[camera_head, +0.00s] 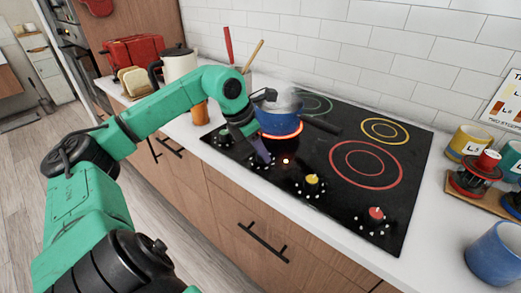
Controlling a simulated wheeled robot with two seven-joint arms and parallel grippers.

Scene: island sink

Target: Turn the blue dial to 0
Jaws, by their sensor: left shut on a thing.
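My left gripper (260,152) reaches down from my green arm to the front row of stove dials. It is shut on the blue dial, which the fingers mostly hide. White setting dots (256,168) ring the dial, but its setting cannot be read. A blue pot (278,122) stands on the glowing orange-red burner (282,136) just behind, with steam over it. My right gripper is out of view.
A yellow dial (313,180) and a red dial (376,214) lie to the right along the front edge. The pot's dark handle (322,124) points right. A kettle (180,64), toaster (134,52) and orange bottle (199,112) stand at left. Mugs (497,252) stand at right.

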